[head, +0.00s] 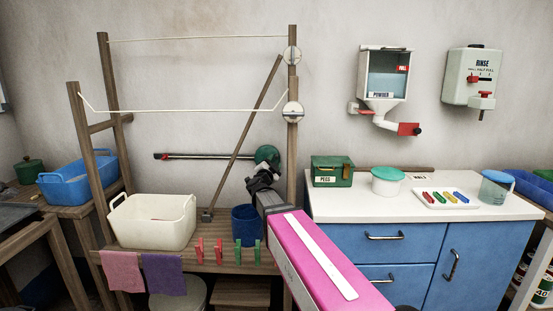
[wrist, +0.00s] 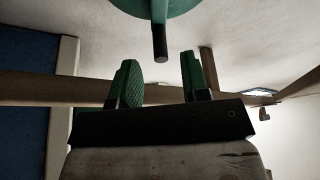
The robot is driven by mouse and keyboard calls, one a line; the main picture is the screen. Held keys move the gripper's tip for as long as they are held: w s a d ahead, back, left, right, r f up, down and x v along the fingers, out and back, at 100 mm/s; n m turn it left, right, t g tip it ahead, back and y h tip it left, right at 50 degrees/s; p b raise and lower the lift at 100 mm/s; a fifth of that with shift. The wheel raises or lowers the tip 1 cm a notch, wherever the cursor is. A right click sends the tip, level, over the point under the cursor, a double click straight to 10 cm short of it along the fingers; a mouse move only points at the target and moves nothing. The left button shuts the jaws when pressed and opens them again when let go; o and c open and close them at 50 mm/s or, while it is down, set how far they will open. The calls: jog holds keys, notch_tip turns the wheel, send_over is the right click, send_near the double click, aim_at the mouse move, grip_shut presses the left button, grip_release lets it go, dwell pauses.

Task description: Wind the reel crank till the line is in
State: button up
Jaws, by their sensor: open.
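The green reel (head: 267,154) sits by the right post of the wooden rack, partly hidden by my arm. In the wrist view the green reel (wrist: 180,8) shows at the top edge, with its dark crank handle (wrist: 160,40) sticking out toward me. My gripper (wrist: 160,72) is open, its two green fingers apart on either side of the handle's line. The handle's end appears just ahead of the fingertips; contact is not visible. In the head view my gripper (head: 263,172) is just below the reel. A white line (head: 190,110) spans the rack, hanging slightly below its ends.
A slanted wooden brace (head: 243,135) runs left of the reel. A white basin (head: 152,220), a blue bucket (head: 245,222) and several pegs stand on or hang at the bench below. A blue cabinet (head: 400,255) with a white top is at right.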

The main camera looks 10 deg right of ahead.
aim_at(277, 155)
jog(key=x, duration=0.5)
grip_shut()
